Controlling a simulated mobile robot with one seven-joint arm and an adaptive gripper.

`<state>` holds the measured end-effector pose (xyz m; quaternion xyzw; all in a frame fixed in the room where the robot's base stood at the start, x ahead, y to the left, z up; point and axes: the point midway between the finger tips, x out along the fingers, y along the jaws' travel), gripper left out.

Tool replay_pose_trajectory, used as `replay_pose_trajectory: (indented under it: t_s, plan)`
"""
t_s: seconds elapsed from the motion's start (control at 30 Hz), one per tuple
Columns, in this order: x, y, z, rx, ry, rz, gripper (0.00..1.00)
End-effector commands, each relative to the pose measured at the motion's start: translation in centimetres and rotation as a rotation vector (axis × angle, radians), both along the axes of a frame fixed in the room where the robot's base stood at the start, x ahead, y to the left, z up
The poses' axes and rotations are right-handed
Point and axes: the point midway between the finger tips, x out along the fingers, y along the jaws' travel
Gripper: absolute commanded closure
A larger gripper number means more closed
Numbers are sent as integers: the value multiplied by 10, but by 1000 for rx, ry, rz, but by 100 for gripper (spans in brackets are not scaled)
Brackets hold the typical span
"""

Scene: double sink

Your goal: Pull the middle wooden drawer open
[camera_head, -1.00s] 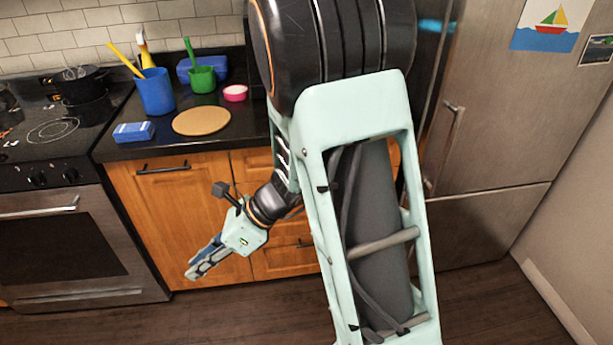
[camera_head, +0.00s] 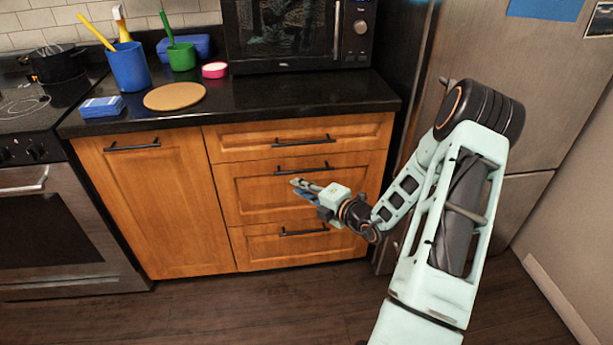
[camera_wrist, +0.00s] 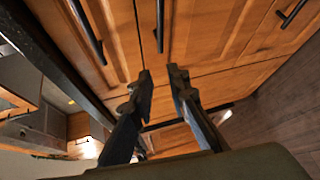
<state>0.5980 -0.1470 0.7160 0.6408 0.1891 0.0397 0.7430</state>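The middle wooden drawer (camera_head: 248,197) is closed, flush with the cabinet front, between a top and a bottom drawer. Its black bar handle (camera_head: 305,169) runs across its upper part. My gripper (camera_head: 297,187) is in front of this drawer, just below the handle in the head view, fingers pointing left toward the drawer front. In the wrist view the two dark fingers (camera_wrist: 162,74) stand apart with nothing between them. The middle handle (camera_wrist: 159,24) lies ahead of the gap, apart from the tips.
The top drawer handle (camera_head: 303,140) and bottom drawer handle (camera_head: 304,231) are close above and below. A cabinet door (camera_head: 150,205) is left of the drawers. The steel fridge (camera_head: 520,110) stands right, near my arm. The floor (camera_head: 240,305) in front is clear.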

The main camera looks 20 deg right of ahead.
Motion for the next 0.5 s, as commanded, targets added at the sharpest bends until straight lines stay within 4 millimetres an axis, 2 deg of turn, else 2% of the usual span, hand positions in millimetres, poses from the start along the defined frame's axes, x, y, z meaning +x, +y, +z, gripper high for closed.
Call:
replay_pose_trajectory:
  t_s: [0.03, 0.1, 0.2, 0.37, 0.5]
  plan:
    - [-1, -23, -8, 53, -1, -69, 84]
    - [-1, -45, -12, 112, -3, -140, 84]
    - [-3, -66, -14, 167, -7, -205, 84]
    - [1, -76, -16, 195, -10, -236, 84]
    - [20, -73, -21, 193, -11, -234, 84]
